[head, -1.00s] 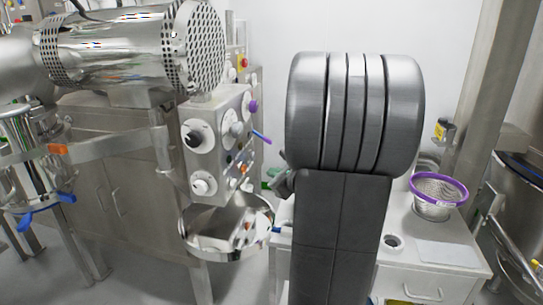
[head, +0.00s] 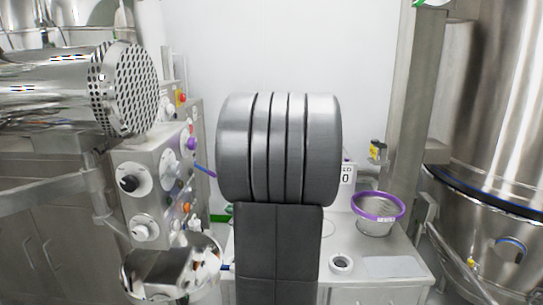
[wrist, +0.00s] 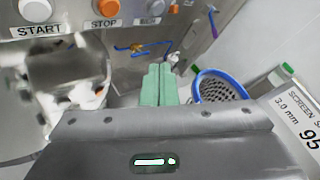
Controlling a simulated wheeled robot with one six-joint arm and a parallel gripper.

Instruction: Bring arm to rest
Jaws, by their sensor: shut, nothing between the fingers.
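My gripper (wrist: 158,72) shows in the wrist view as two pale green fingers side by side, shut and empty. In the head view my grey arm stands upright in the middle and hides the gripper behind it. In the wrist view the gripper is pointed towards a steel panel with a START button (wrist: 36,10) and an orange STOP button (wrist: 106,7). A blue-rimmed mesh screen (wrist: 220,88) lies just right of the fingers, apart from them as far as I can tell.
The steel machine with a perforated drum end (head: 128,88) and control box (head: 150,185) stands left, above a steel bowl (head: 135,282). A bench (head: 405,262) with a purple-rimmed sieve (head: 377,207) is right of my arm. A large steel vessel (head: 490,110) stands far right.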

